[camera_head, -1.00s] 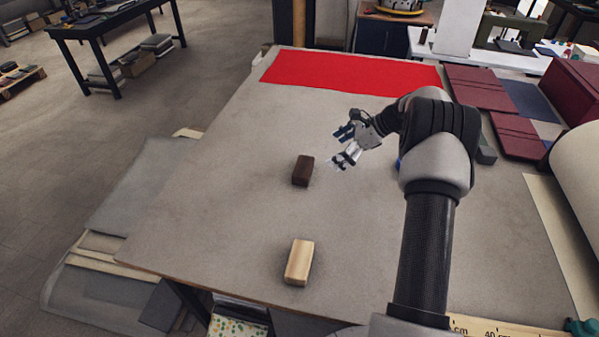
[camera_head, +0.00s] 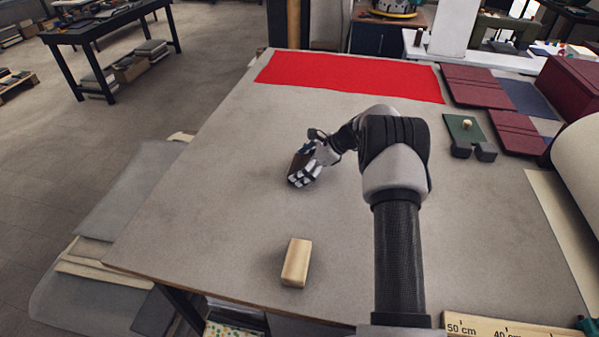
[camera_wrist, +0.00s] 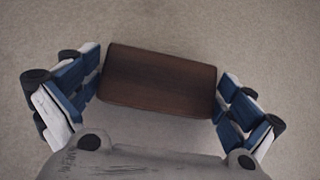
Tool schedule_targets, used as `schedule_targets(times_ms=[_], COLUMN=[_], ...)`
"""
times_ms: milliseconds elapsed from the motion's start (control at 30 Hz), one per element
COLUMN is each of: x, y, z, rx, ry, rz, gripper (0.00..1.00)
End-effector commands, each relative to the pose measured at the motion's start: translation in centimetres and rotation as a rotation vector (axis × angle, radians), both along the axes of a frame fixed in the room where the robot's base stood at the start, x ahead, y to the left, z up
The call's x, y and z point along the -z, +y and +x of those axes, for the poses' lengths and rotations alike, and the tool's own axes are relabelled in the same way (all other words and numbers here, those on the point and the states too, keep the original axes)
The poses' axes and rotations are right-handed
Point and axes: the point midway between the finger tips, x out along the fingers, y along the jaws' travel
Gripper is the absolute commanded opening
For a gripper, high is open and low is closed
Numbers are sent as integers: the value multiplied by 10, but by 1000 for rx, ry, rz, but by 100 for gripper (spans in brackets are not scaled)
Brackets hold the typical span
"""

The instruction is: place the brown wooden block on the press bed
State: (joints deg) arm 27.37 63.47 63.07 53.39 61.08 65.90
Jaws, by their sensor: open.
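The dark brown wooden block (camera_head: 298,163) lies on the large grey table, partly hidden by my gripper (camera_head: 305,172). In the wrist view the brown block (camera_wrist: 158,78) lies between the blue-padded fingers of my open gripper (camera_wrist: 160,92), one finger at each short end. The left finger is very close to the block's end; I cannot tell if either finger touches. A green machine (camera_head: 508,30) at the back right may be the press; I cannot make out its bed clearly.
A pale wooden block (camera_head: 296,262) lies nearer on the table. Red cloth (camera_head: 350,76) covers the back. Maroon boards (camera_head: 475,88), a green board with a wooden knob (camera_head: 464,128) and a white roll (camera_head: 582,170) are on the right. The table's left is bare.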

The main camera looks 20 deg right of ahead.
Motion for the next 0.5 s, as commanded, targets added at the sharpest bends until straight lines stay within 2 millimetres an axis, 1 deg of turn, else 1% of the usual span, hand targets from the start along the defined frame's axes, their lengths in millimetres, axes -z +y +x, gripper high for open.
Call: schedule_targets(times_ms=[200, 500], x=[-1, -1], y=[0, 0], z=[1, 1], rx=[1, 1], ry=[-1, -1], rz=[-1, 0], gripper=[100, 80])
